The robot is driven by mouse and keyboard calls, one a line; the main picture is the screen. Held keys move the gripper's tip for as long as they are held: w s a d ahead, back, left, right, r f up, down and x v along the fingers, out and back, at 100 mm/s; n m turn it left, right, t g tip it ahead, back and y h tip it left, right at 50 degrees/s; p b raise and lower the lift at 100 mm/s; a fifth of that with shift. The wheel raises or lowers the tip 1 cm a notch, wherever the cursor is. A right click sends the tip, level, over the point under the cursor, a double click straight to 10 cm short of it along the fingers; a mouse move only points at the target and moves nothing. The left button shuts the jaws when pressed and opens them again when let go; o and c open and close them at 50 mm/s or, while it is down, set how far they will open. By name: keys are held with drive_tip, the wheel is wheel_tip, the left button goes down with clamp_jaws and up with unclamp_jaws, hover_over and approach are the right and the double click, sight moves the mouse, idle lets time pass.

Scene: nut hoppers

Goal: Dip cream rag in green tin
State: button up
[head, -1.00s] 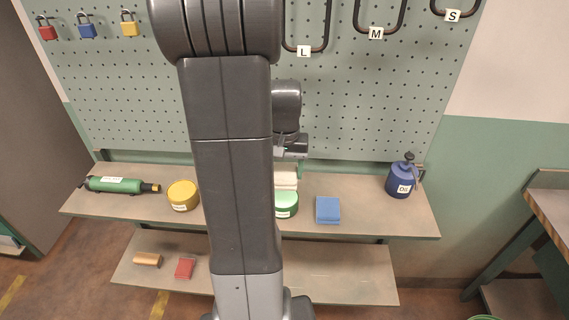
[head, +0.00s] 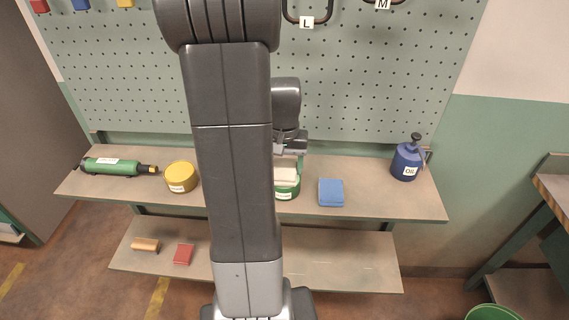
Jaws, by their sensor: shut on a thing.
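The green tin (head: 286,193) stands on the upper shelf, just right of my arm, with its left part hidden behind the arm. The cream rag (head: 285,174) is at the tin's top, and appears to sit in or right over its opening; I cannot tell how deep it is. My gripper (head: 288,155) points down above the tin, shut on the cream rag. Its fingertips are small and partly hidden behind my arm.
A blue folded cloth (head: 331,193) lies right of the tin. A blue oil can (head: 406,160) stands far right. The lower shelf holds a tan roll (head: 146,245) and a red block (head: 184,254).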

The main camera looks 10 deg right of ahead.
sight(285, 167)
drive_tip(key=shift+f+b, duration=0.35)
drive_tip(key=shift+f, duration=0.15)
idle(1.8)
drive_tip(key=shift+r+p, duration=2.8)
drive_tip(key=shift+r, duration=0.8)
drive_tip(key=shift+f, duration=0.1)
